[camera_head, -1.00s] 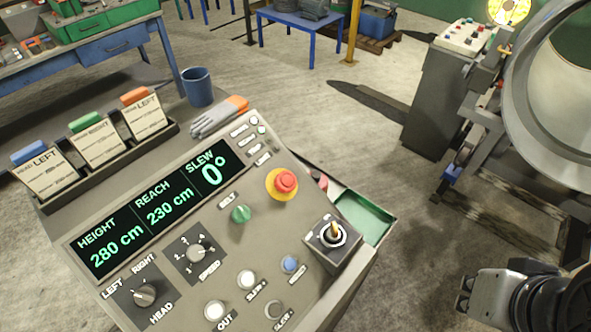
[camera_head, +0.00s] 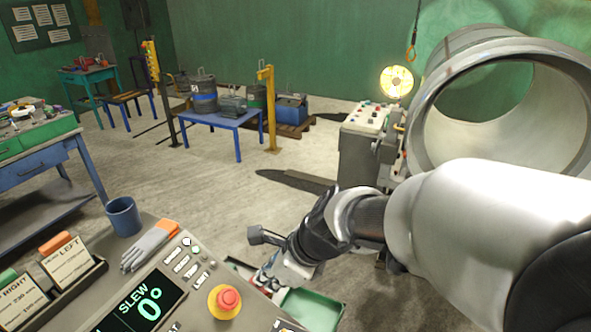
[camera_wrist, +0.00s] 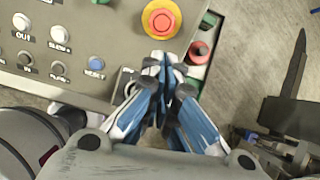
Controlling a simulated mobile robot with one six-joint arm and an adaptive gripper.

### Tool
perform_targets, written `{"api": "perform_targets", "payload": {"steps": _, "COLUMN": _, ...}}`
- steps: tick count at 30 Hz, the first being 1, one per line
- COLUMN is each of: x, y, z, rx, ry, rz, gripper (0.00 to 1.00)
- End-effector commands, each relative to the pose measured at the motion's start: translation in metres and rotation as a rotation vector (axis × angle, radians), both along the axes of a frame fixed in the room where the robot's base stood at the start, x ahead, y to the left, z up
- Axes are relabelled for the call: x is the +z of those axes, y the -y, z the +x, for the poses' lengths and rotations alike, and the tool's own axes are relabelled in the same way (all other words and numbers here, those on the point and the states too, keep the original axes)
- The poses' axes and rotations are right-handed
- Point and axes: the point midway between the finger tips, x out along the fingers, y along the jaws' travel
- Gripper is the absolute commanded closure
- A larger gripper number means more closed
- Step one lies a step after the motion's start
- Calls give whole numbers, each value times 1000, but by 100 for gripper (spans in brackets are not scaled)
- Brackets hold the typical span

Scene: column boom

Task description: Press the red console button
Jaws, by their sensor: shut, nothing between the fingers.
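The red console button (camera_head: 229,298) is a mushroom head on a yellow collar, near the right edge of the sloped grey console (camera_head: 190,310). It also shows at the top of the wrist view (camera_wrist: 161,20). My gripper (camera_head: 268,284) is to the right of the button in the head view, partly hidden by its own wrist. In the wrist view my gripper's blue-and-white fingers (camera_wrist: 165,62) are shut and empty, their tips just below the yellow collar in the picture. I cannot tell their height above the panel. The fingers hide the panel under them.
A blue reset button (camera_wrist: 96,63) and several white buttons lie left of the fingers. Another red round part (camera_wrist: 200,50) is close on their right. A green tray (camera_head: 312,308) is beside the console. Gloves (camera_head: 150,246) and a blue cup (camera_head: 123,217) are at its back.

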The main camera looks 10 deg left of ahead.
Motion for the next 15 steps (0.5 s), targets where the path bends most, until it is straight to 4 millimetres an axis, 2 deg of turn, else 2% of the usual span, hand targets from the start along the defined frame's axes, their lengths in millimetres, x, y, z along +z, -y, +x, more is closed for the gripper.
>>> {"api": "perform_targets", "payload": {"steps": 4, "x": -8, "y": -15, "z": 4, "rx": -91, "ry": -68, "rz": 29, "gripper": 100}}
{"api": "perform_targets", "payload": {"steps": 15, "x": -10, "y": -17, "z": 5, "rx": -106, "ry": -77, "rz": 33, "gripper": 100}}
